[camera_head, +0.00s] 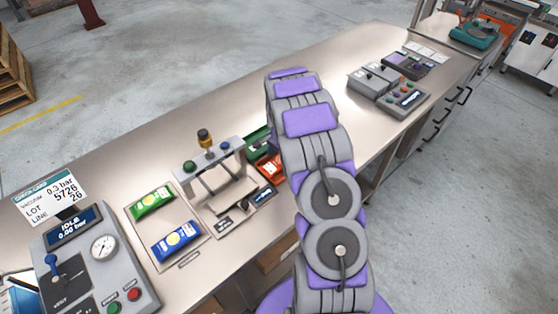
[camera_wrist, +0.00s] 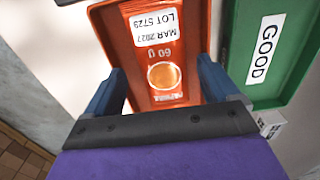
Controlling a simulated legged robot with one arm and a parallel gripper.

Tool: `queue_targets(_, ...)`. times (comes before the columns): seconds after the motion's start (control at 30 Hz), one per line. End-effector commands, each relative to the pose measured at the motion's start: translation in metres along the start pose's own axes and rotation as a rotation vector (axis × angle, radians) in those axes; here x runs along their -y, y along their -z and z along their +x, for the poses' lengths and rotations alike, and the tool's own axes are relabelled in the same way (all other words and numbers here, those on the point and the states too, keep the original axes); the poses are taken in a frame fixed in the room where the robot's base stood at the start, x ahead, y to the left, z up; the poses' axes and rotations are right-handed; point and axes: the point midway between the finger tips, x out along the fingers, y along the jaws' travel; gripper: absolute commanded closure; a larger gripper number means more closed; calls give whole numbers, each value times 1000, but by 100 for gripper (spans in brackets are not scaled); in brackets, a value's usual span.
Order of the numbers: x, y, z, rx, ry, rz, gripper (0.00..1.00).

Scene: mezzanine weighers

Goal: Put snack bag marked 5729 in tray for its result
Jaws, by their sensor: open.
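The orange snack bag (camera_wrist: 163,52) shows in the wrist view with a white label reading LOT 5729, MAR 2027. It appears to lie in an orange-red tray (camera_wrist: 100,22), whose rim shows around it. A green tray (camera_wrist: 268,92) labelled GOOD is beside it on the right. My gripper (camera_wrist: 162,92) is open, with blue fingers either side of the bag's lower end; contact cannot be told. In the head view the green tray (camera_head: 256,139) and orange-red tray (camera_head: 263,170) are partly hidden by my arm.
A green bag (camera_head: 151,202) and blue bag (camera_head: 176,240) lie on a mat at left. A tester (camera_head: 88,270) reads IDLE 0.00 bar; its card (camera_head: 51,198) reads lot 5726. A two-button fixture (camera_head: 212,164) stands beside the trays. Grey devices (camera_head: 402,100) stand farther right.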

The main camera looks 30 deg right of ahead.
Motion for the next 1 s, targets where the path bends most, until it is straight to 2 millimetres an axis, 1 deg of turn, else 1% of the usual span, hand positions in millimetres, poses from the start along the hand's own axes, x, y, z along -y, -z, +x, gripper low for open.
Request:
queue_targets(0.03,1,0,-11,-1,2,0,12)
queue_targets(0.2,2,-1,-48,-7,5,0,12)
queue_targets(0.3,2,-2,-68,-6,3,0,12)
queue_targets(0.4,2,-1,-84,-4,3,-1,12)
queue_targets(0.5,2,0,-93,-4,4,-1,12)
queue_targets(0.67,0,-2,-100,-3,1,-9,12)
queue_targets(0.77,-5,-13,-112,-4,-6,-48,12)
queue_targets(0.87,-16,-34,-136,-6,-15,-125,12)
queue_targets(1.0,-42,-77,-174,-3,-34,-270,12)
